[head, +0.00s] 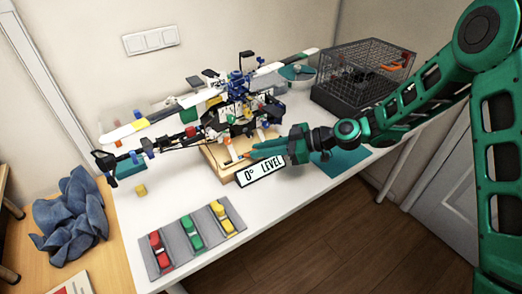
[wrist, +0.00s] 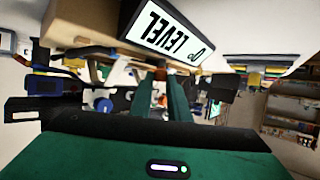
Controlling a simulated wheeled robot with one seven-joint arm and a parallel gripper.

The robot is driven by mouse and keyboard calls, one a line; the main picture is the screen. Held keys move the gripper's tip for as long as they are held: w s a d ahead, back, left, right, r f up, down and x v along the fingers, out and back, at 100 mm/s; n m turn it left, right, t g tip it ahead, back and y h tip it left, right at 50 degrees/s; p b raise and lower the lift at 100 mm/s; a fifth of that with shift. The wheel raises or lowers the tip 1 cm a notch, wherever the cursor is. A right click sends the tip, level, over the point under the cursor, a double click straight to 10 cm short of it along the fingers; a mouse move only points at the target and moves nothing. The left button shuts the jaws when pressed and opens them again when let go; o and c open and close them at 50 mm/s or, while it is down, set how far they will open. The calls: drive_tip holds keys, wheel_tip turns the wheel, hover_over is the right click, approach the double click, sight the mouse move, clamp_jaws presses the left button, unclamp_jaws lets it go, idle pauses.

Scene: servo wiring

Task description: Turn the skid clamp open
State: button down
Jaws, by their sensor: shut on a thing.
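The helicopter-like model (head: 235,110) stands on a wooden block (head: 215,160) on the white table. My gripper (head: 247,154) reaches in from the right, low beside the model's skid at the front of the block. In the wrist view my gripper's two green fingers (wrist: 161,88) are close together on a small reddish-orange piece, the skid clamp (wrist: 160,75). The fingers hide most of the clamp, and its turn angle cannot be made out. A sign reading "0° LEVEL" (head: 262,171) stands on the front of the block; it also shows in the wrist view (wrist: 165,35).
A grey tray (head: 178,222) with red, green and yellow clamp-like pieces lies at the front left. A yellow cube (head: 140,190) is near it. A blue cloth (head: 72,220) lies far left.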

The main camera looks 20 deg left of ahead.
drive_tip(key=n+g, duration=0.1)
drive_tip(key=w+n+g+h, duration=0.1)
drive_tip(key=g, duration=0.1)
drive_tip(key=n+g, duration=0.1)
drive_tip(key=n, duration=0.1)
drive_tip(key=shift+w+f+g+h, duration=0.25)
drive_tip(key=shift+w+g+h, duration=0.05)
drive_tip(key=shift+w+a+n+g+h, duration=0.15)
drive_tip(key=shift+n+g+h, duration=0.45)
drive_tip(key=shift+n+g, duration=0.55)
drive_tip(key=shift+r, duration=0.15)
drive_tip(key=c, duration=1.7)
unclamp_jaws()
drive_tip(key=shift+o, duration=0.2)
drive_tip(key=shift+n, duration=0.25)
drive_tip(key=shift+g, duration=0.25)
